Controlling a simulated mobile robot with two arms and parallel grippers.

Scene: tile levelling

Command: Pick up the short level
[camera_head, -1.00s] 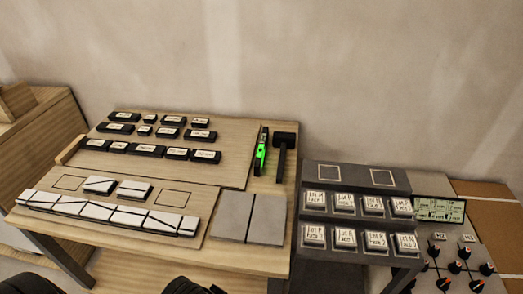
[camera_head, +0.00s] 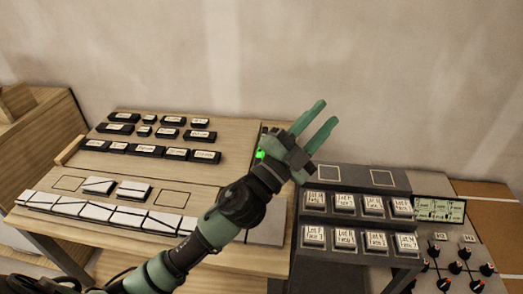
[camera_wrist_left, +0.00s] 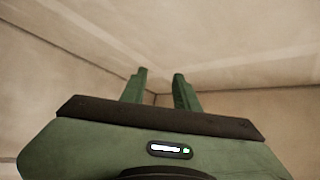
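In the left wrist view the fingers (camera_wrist_left: 158,82) also stand apart, with only bare walls behind. My right gripper is not in view.
A black mallet is mostly hidden behind my left gripper. Labelled black blocks (camera_head: 147,150) stand in rows on the table, with white tiles (camera_head: 100,211) in front. Right are a dark rack of labelled pieces (camera_head: 345,238) and a panel with knobs and display (camera_head: 438,210).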

